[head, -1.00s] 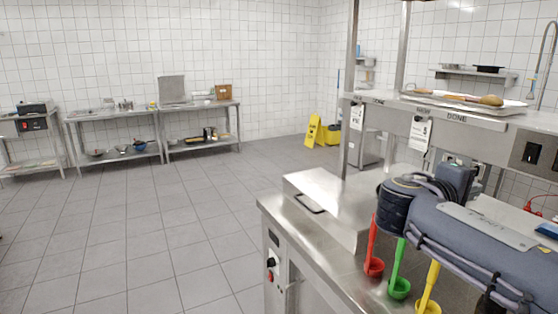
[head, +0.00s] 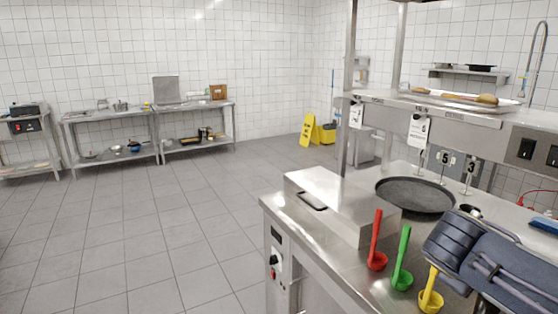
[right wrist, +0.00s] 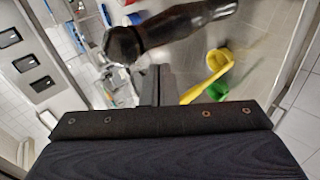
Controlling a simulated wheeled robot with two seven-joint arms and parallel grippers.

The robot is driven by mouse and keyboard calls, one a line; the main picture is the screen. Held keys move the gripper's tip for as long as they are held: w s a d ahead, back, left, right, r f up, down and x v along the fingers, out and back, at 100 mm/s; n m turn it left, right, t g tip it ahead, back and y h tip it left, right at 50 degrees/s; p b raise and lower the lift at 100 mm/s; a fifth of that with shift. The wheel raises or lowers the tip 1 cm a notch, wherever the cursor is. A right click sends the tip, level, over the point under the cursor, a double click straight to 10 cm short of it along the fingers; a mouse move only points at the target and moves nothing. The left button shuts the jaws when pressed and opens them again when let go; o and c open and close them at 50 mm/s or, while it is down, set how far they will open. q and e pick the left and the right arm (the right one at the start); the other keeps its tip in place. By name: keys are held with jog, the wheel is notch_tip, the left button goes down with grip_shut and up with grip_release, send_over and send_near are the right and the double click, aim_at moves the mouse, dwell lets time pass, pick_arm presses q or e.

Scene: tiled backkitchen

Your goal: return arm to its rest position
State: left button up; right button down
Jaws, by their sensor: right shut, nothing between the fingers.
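My right arm (head: 500,265) comes in at the lower right of the head view, over the steel counter; its fingertips cannot be made out there. In the right wrist view, my right gripper (right wrist: 156,85) has its two dark fingers together with nothing between them. Beyond them is a dark, elongated, shiny object (right wrist: 175,28), apparently apart from the fingers. My left gripper is in neither view.
On the counter (head: 345,265) are red (head: 376,245), green and yellow ladles close beside my arm, a steel lidded box (head: 335,205) and a round dark pan (head: 415,194). A shelf with a tray (head: 460,100) stands above. The tiled floor (head: 150,230) at left is clear.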

jog(key=s+a+f+m+y, duration=0.6)
jog(key=s+a+f+y, duration=0.6)
jog(key=s+a, duration=0.5)
notch_tip(320, 180, down, 2)
jog(key=shift+s+y+p, duration=0.3)
jog(key=shift+s+p, duration=0.05)
jog(key=shift+s, duration=0.15)
